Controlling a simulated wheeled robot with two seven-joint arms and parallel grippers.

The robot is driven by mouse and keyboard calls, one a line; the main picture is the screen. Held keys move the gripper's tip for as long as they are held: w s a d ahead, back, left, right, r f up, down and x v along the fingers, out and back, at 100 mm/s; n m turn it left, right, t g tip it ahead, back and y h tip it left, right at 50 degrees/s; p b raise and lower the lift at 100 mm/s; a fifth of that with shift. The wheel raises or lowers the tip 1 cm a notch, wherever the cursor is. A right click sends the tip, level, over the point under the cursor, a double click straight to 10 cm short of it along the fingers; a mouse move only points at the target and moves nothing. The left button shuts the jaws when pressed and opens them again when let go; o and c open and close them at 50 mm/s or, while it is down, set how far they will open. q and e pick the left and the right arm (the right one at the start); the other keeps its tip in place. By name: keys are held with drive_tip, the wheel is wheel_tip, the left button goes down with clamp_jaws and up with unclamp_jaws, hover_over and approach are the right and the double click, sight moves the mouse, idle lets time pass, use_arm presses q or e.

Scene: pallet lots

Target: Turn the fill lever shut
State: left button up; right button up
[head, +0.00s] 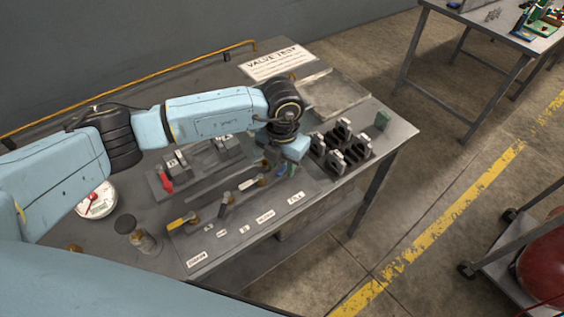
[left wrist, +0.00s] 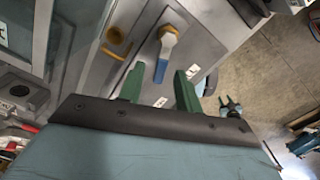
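The valve panel (head: 240,238) lies on the grey bench, with several levers along it and white labels by its front edge. A blue-handled lever (left wrist: 167,45) shows in the left wrist view just beyond my left gripper's green fingers (left wrist: 160,78). The fingers are apart, with nothing held between them. In the head view my left gripper (head: 288,168) is over the right end of the panel and mostly hides that lever. A yellow-handled lever (head: 182,221) is at the panel's left end. The labels are too small to read surely. My right gripper is not in view.
A fixture with a red handle (head: 165,182) stands behind the panel. Black blocks with white tags (head: 340,148) stand to the right, near a shallow tray (head: 335,95). A "VALVE TEST" sign (head: 275,62) lies at the back.

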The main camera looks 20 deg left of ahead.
use_arm(q)
clamp_jaws()
drive_tip(key=m, duration=0.1)
drive_tip(key=m+b, duration=0.1)
drive_tip(key=a+m+b, duration=0.1)
drive_tip(key=shift+w+f, duration=0.15)
drive_tip(key=shift+w, duration=0.1)
drive_tip(key=shift+w+a+m+b, duration=0.1)
drive_tip(key=shift+a+m+b, duration=0.15)
drive_tip(key=shift+m+b, duration=0.6)
drive_tip(key=shift+r, duration=0.2)
unclamp_jaws()
